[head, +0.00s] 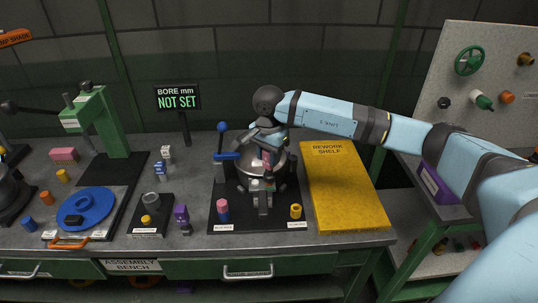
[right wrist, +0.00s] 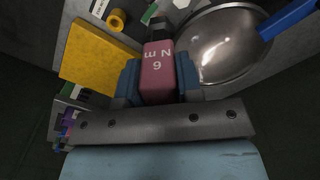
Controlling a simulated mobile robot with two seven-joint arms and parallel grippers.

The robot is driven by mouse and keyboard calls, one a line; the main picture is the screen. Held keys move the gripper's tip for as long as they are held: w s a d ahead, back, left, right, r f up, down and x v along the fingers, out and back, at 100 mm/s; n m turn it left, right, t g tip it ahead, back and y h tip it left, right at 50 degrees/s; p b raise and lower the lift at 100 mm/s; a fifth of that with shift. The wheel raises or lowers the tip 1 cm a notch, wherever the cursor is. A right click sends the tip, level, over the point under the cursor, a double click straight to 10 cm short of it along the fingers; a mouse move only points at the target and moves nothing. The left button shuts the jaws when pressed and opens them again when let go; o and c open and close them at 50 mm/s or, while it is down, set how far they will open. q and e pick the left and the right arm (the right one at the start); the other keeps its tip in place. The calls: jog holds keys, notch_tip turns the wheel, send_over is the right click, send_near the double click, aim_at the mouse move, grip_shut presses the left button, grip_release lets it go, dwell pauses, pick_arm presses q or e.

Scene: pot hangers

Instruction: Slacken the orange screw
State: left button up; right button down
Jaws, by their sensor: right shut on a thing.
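My right gripper (head: 265,148) reaches down over the metal fixture in the middle of the bench. It is shut on a red-pink block-shaped tool (right wrist: 158,70) marked with a digit and "Nm"; the tool also shows in the head view (head: 266,160). A shiny rounded silver pot (right wrist: 218,45) is beside the tool. The tool's far end is hidden or unclear, so I cannot tell whether it touches a screw. I cannot make out the orange screw for certain. My left gripper is not in view.
A blue lever (head: 222,156) stands left of the pot. A yellow rework shelf (head: 345,190) lies to the right. A yellow ring (head: 296,211) and a pink-and-blue piece (head: 222,210) stand on the black mat's front. A sign (head: 177,98) reads "BORE mm NOT SET".

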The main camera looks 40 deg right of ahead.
jog(key=shift+f+b, duration=0.7)
jog(key=shift+f, duration=0.2)
jog(key=n, duration=0.4)
jog(key=shift+r, duration=0.1)
jog(key=n, duration=1)
jog(key=shift+n, duration=0.4)
